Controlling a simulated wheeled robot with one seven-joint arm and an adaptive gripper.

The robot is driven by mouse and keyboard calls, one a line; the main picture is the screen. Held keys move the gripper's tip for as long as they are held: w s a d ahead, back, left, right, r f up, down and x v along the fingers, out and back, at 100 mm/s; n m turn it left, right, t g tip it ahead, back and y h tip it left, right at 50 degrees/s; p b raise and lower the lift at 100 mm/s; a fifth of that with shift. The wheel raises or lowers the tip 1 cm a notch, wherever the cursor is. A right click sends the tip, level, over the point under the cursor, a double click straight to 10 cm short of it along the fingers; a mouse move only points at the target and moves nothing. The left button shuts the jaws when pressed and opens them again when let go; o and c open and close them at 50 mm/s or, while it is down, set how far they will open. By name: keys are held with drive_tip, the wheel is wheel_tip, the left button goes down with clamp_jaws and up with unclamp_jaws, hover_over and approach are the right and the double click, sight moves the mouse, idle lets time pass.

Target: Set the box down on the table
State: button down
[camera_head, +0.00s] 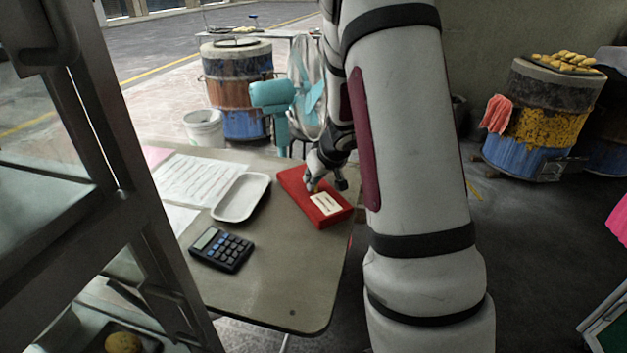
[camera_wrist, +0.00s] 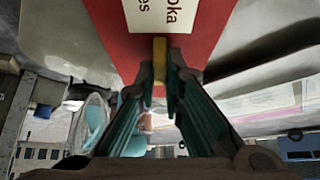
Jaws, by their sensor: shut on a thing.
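The box (camera_head: 301,197) is red with a white label, and is at the right edge of the grey-brown table (camera_head: 285,280) in the head view. My gripper (camera_head: 325,182) is above it, partly hidden behind my own arm. In the wrist view, my gripper (camera_wrist: 160,85) is shut on a narrow yellowish part on the face of the red box (camera_wrist: 112,32). The label's printed letters are cut off at the frame's top. The box looks level with the tabletop; I cannot tell whether its underside touches the table.
A white tray (camera_head: 241,197), printed papers (camera_head: 195,180) and a calculator (camera_head: 221,250) lie left of the box. The table's front part is bare. A teal fan (camera_head: 274,94) stands behind the table, and a glass-sided cabinet (camera_head: 110,130) stands at left.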

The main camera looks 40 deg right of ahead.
drive_tip(key=c, duration=1.7)
unclamp_jaws()
drive_tip(key=shift+f, duration=0.1)
drive_tip(key=shift+r+p, duration=0.2)
drive_tip(key=shift+p, duration=0.1)
drive_tip(key=d+p+v, duration=0.1)
drive_tip(key=p+v, duration=0.2)
drive_tip(key=v, duration=0.8)
drive_tip(key=s+a+r+n+g+y, duration=0.15)
drive_tip(key=s+a+r, duration=0.4)
drive_tip(key=a, duration=0.55)
drive_tip(key=s+a+r+n+y, duration=0.1)
drive_tip(key=s+a+r+y, duration=0.35)
drive_tip(key=a, duration=0.75)
drive_tip(key=s+a+r+g+h, duration=0.1)
drive_tip(key=s+h, duration=0.4)
drive_tip(key=s, duration=1.6)
drive_tip(key=shift+a+r+m+g, duration=0.2)
drive_tip(key=shift+a+m+g, duration=0.3)
drive_tip(key=shift+g, duration=0.75)
